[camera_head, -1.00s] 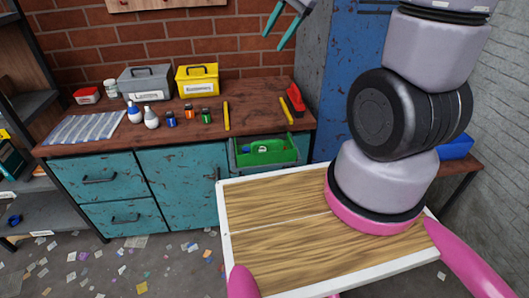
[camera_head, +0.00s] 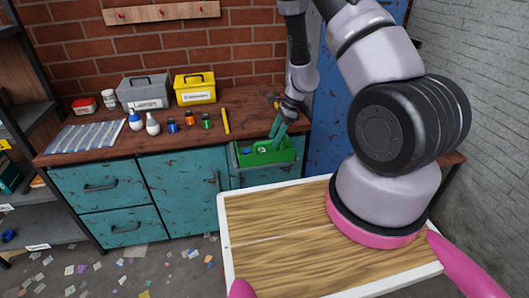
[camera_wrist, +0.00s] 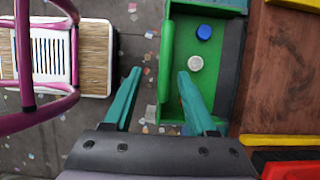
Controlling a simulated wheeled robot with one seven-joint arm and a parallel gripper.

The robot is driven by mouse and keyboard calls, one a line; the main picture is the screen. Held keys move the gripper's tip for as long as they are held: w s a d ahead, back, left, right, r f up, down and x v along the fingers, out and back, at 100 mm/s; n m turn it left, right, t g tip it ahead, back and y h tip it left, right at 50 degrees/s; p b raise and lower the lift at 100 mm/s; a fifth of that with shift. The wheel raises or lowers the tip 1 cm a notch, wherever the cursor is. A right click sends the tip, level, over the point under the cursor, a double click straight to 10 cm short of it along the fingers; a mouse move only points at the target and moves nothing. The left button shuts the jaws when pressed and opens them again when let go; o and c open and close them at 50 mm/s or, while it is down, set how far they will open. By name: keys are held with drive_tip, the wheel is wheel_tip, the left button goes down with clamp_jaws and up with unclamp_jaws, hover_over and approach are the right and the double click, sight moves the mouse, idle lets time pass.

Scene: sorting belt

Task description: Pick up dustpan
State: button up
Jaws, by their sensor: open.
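A green, shallow, open tray-like thing (camera_head: 263,152) sits in a grey open drawer at the front right of the workbench. I cannot tell surely whether it is the dustpan. In the wrist view the green thing (camera_wrist: 196,100) holds a blue round cap (camera_wrist: 204,32) and a whitish round cap (camera_wrist: 196,63). My gripper (camera_head: 277,138) points down over its right part, open and empty. In the wrist view my gripper's teal fingers (camera_wrist: 158,73) lie on either side of its left wall, the right finger over its inside. Height and contact are unclear.
The workbench top (camera_head: 185,140) carries a grey toolbox (camera_head: 143,92), a yellow toolbox (camera_head: 195,88), several small bottles and a yellow bar (camera_head: 225,121). In the wrist view a red thing (camera_wrist: 290,172) lies by the gripper. My wooden deck is in front.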

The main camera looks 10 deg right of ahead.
sight(272, 154)
drive_tip(key=x, duration=0.8)
drive_tip(key=shift+w+a+f, duration=0.2)
drive_tip(key=shift+w+a, duration=0.1)
drive_tip(key=shift+w, duration=0.05)
clamp_jaws()
